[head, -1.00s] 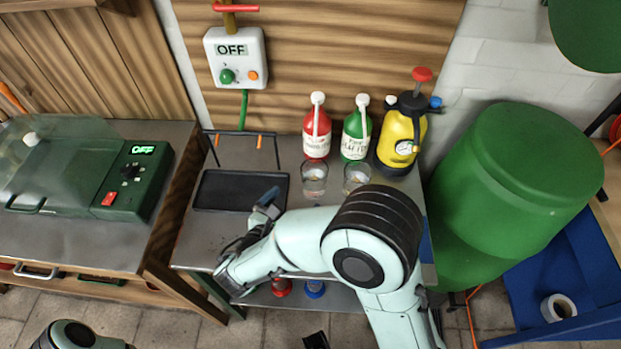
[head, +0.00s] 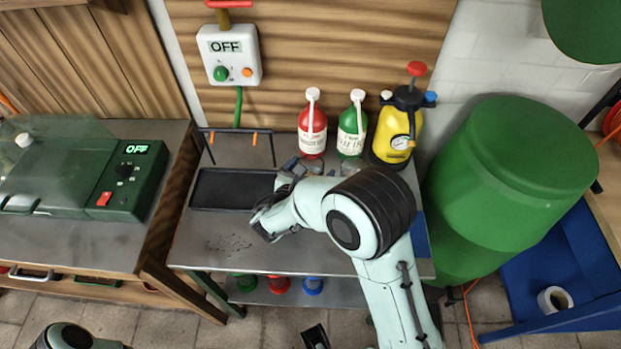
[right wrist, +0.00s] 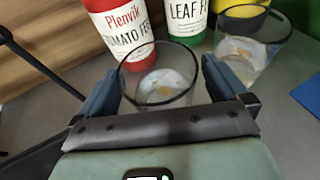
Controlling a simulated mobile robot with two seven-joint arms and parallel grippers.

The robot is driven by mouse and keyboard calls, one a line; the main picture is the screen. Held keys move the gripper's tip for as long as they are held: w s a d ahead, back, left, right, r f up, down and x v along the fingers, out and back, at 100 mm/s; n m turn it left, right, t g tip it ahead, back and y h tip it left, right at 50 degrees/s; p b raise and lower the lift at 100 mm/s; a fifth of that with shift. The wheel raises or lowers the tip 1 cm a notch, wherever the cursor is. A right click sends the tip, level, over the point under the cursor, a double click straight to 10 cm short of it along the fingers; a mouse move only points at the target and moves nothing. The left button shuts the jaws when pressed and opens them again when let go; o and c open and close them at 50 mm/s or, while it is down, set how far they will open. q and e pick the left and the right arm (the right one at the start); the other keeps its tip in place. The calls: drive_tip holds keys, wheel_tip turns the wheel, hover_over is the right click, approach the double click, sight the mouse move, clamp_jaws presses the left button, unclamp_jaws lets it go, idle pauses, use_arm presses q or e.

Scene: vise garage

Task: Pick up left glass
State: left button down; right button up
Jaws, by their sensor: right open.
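The left glass (right wrist: 158,88) is clear, upright and has a little something pale at its bottom. In the right wrist view it stands between the two fingers of my right gripper (right wrist: 162,92), which is open around it. In the head view my right gripper (head: 292,172) reaches over the bench and hides most of the left glass. The right glass (right wrist: 255,50) stands to the right, outside the fingers, and is similar.
A red bottle (head: 312,135), a green bottle (head: 352,135) and a yellow sprayer (head: 398,135) stand close behind the glasses. A black tray (head: 225,190) lies left of my gripper.

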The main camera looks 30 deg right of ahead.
drive_tip(key=c, duration=1.3)
drive_tip(key=shift+r, duration=0.1)
drive_tip(key=shift+s+r, duration=0.1)
drive_tip(key=shift+r, duration=0.2)
wheel_tip(320, 180, up, 6)
drive_tip(key=p, duration=0.1)
drive_tip(key=s+a, duration=0.5)
drive_tip(key=s, duration=0.3)
drive_tip(key=s+a, duration=0.5)
drive_tip(key=s, duration=0.3)
drive_tip(key=shift+s+a+b, duration=0.15)
drive_tip(key=shift+s+b, duration=0.15)
drive_tip(key=shift+s, duration=0.05)
drive_tip(key=shift+r, duration=0.1)
idle(0.4)
